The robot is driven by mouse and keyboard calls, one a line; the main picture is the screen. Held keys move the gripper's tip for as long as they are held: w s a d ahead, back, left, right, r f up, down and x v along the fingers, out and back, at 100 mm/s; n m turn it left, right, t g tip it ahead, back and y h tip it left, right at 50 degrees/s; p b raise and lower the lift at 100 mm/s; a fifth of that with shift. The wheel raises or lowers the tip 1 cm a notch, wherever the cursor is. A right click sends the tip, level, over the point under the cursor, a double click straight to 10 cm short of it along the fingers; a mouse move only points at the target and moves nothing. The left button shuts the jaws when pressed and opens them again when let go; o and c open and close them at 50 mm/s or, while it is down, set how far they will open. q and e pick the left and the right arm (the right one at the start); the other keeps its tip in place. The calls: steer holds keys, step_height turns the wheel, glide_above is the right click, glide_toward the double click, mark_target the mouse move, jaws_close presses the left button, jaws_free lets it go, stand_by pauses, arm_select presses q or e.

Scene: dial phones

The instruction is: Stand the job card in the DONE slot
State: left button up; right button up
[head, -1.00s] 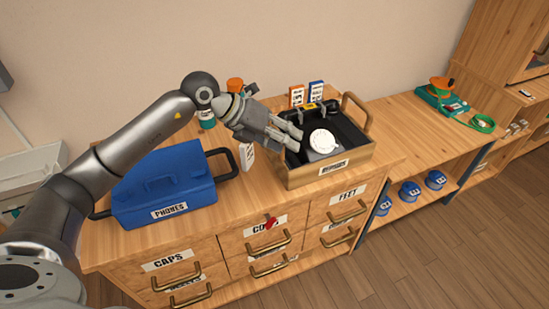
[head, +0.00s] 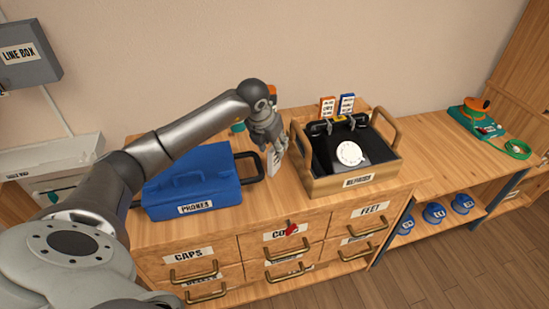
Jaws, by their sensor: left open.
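A small white card (head: 273,164) with dark print stands near upright on the cabinet top, between the blue box and the wooden tray; its print is too small to read. My left gripper (head: 272,143) is open and points down at the card's upper end. The fingers overlap the card in the picture; I cannot tell if they touch it. An orange card (head: 327,107) and a blue card (head: 346,104), both with white print panels, stand behind the tray. I cannot read a DONE mark on either. My right gripper is not in view.
The blue PHONES box (head: 193,184) is left of the card. The wooden tray (head: 345,183) on the right holds a black phone with a white dial (head: 349,153). A red item (head: 292,229) is at the middle drawer. A green phone (head: 478,125) sits on the right bench.

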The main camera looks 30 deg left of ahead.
mark_target(273, 148)
arm_select(q)
steer(key=x, duration=0.4)
steer(key=shift+a+p, duration=0.2)
steer(key=shift+p, duration=0.15)
jaws_close()
